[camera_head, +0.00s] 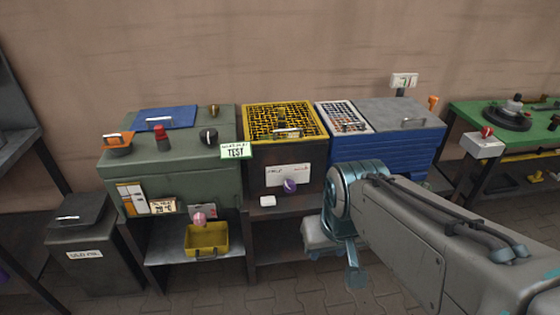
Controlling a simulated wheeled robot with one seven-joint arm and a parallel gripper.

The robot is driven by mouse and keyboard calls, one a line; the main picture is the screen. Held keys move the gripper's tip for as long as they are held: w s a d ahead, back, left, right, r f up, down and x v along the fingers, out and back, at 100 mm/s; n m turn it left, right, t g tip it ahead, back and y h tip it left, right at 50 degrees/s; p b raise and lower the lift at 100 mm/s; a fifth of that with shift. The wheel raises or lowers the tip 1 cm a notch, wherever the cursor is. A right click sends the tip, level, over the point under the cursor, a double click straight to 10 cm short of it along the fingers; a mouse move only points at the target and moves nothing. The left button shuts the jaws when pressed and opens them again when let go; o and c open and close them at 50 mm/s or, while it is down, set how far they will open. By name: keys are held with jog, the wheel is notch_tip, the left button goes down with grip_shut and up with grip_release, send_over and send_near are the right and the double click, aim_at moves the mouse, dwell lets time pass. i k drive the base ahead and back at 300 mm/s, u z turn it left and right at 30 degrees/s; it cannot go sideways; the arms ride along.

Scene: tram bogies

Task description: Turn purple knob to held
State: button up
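The purple knob (290,186) is on the front of a dark box with a yellow grid top, at the middle of the view. A white label plate (287,174) sits behind and above the knob; its writing is too small to read. My arm comes in from the lower right, and its teal end part, seemingly my gripper (356,272), hangs down to the right of the knob and lower in the picture. It appears apart from the knob. Its fingers do not show clearly, so I cannot tell how far open they are.
Left of the knob stands a green cabinet (180,165) with several controls and a pink knob (199,217). A yellow bin (206,239) is on the shelf below. Blue stacked trays (385,155) stand right, partly behind my arm. A green table (530,125) is far right.

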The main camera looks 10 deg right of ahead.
aim_at(289, 186)
jog(key=k, duration=0.65)
jog(key=u, duration=0.85)
jog(key=i, duration=1.35)
jog(key=z, duration=0.4)
